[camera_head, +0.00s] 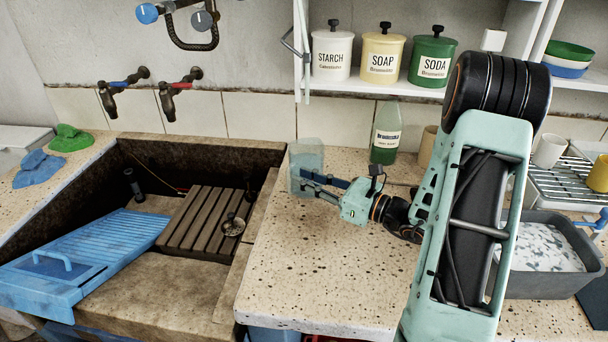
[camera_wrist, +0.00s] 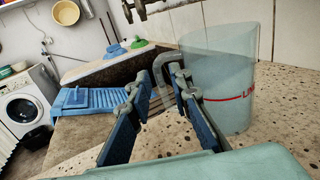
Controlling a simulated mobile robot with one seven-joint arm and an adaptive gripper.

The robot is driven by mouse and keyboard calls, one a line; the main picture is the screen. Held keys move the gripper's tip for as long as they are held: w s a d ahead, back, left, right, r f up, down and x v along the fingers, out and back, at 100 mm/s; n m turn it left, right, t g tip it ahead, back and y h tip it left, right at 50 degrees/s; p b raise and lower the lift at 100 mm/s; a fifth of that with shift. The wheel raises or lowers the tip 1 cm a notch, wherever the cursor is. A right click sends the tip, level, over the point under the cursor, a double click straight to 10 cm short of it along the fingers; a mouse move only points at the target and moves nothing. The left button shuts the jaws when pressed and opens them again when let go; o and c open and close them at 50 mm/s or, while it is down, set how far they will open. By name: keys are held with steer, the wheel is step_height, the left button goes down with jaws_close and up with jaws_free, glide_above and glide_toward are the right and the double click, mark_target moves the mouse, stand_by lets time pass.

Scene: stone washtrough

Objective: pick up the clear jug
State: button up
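The clear jug (camera_head: 305,160) stands upright on the speckled stone counter, at the edge beside the sink. In the wrist view the jug (camera_wrist: 238,75) is large at the right, see-through, with a red line and partly visible red lettering. Its grey handle (camera_wrist: 163,64) points left, just beyond my fingertips. My gripper (camera_head: 312,186) is low at the jug's front in the head view. In the wrist view my gripper (camera_wrist: 158,90) is open, with a clear gap between its blue pads. The right finger overlaps the handle's lower part; I cannot tell whether they touch.
A green bottle (camera_head: 386,134) stands behind my arm, near a tan cup (camera_head: 427,146). The stone sink (camera_head: 190,290) with a blue washboard (camera_head: 90,258) lies left. A grey basin (camera_head: 540,212) and drying rack (camera_head: 570,183) are right. The counter's front is clear.

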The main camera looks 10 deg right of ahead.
mark_target(288, 171)
steer(key=x, duration=0.5)
steer(key=shift+s+a+f, duration=0.1)
steer(key=shift+a+f, duration=0.1)
steer(key=shift+f, duration=0.15)
steer(key=shift+c, duration=0.5)
jaws_close()
steer(key=shift+r, duration=0.2)
